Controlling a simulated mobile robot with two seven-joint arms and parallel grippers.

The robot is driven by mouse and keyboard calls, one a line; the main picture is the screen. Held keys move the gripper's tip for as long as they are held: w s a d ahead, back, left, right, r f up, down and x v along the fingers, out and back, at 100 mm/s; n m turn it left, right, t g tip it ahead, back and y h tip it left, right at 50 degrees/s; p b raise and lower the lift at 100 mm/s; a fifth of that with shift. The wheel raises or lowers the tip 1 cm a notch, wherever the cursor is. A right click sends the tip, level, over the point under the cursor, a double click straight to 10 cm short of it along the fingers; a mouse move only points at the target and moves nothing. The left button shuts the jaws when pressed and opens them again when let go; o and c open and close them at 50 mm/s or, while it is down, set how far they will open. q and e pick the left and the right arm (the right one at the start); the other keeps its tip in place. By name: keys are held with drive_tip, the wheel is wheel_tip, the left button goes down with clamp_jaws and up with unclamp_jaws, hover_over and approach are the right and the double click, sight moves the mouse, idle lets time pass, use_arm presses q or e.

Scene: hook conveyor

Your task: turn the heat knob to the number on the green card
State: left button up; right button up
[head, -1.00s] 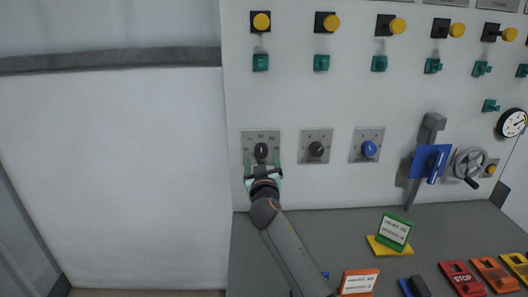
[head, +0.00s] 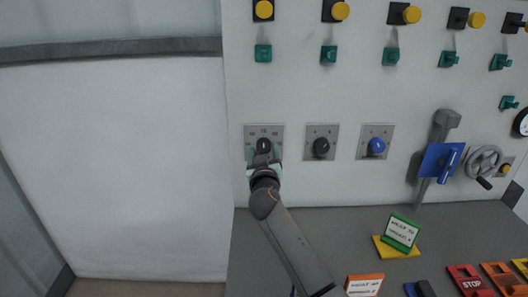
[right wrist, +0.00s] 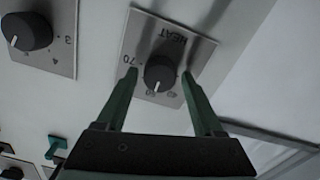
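The heat knob (head: 263,145) is a dark round knob on a grey plate (head: 278,130) at the left of the panel's lower row. In the right wrist view the black heat knob (right wrist: 160,72) sits on a plate marked HEAT and 70, seen upside down; its white line points down in the picture. My right gripper (head: 264,158) is at the knob; in the right wrist view its green fingers (right wrist: 160,76) are open, one on each side, with gaps. The green card (head: 401,233) stands on a yellow base; its print is too small to read surely. My left gripper is out of view.
A second dark knob (head: 321,147) and a blue knob (head: 376,146) are to the right, then a blue lever plate (head: 438,162) and a handwheel (head: 484,160). An orange card (head: 364,285) and a red STOP block (head: 468,281) are on the grey counter.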

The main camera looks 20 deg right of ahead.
clamp_jaws()
idle(0.3)
drive_tip(key=n, duration=0.4)
drive_tip(key=shift+r+n+p, duration=0.1)
drive_tip(key=shift+n+p, duration=0.2)
drive_tip(key=shift+p, duration=0.1)
drive_tip(key=n+p, duration=0.1)
drive_tip(key=n, duration=0.3)
drive_tip(key=shift+n, duration=0.3)
drive_tip(key=n+p, duration=0.2)
drive_tip(key=n, duration=0.2)
drive_tip(key=shift+n, duration=0.3)
drive_tip(key=shift+n+p, duration=0.95)
drive_tip(key=shift+n, duration=1.15)
